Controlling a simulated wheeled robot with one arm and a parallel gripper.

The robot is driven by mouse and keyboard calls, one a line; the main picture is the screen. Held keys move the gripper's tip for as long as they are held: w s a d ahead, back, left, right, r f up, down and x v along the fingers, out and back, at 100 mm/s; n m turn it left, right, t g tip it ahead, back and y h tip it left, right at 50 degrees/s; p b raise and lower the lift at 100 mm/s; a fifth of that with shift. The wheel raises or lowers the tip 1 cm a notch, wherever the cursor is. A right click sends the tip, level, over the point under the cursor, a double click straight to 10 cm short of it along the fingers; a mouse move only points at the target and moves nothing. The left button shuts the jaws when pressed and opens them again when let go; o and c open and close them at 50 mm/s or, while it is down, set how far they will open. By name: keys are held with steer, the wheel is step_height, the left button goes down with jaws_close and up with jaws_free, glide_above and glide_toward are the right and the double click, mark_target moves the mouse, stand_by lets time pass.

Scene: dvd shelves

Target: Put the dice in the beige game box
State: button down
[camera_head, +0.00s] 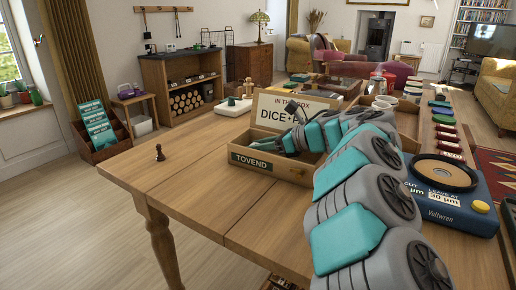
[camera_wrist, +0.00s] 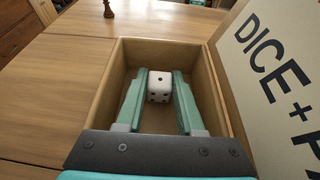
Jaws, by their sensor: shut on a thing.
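The white die (camera_wrist: 158,87) with black pips sits between my gripper's two teal fingers in the wrist view. My gripper (camera_wrist: 160,78) is shut on it, with the fingers reaching down inside the open beige game box (camera_wrist: 215,85). The box also shows in the head view (camera_head: 293,173), with a TOVEND label on its front and its lid (camera_head: 268,106) standing up behind, lettered "IN THE BOX DICE +". In the head view my gripper (camera_head: 290,143) is over the box, and the die is hidden. I cannot tell whether the die touches the box floor.
A dark chess pawn (camera_head: 159,152) stands left of the box, also in the wrist view (camera_wrist: 108,9). A blue Voltwren device (camera_head: 455,193) is at the right. Cups and small coloured items crowd the table's back right. The table's left front is clear.

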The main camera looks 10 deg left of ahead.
steer(key=shift+f, duration=0.35)
steer(key=shift+f, duration=0.1)
steer(key=c, duration=0.5)
jaws_free()
steer(key=shift+c, duration=0.2)
steer(key=b+v, duration=0.1)
steer(key=v, duration=1.1)
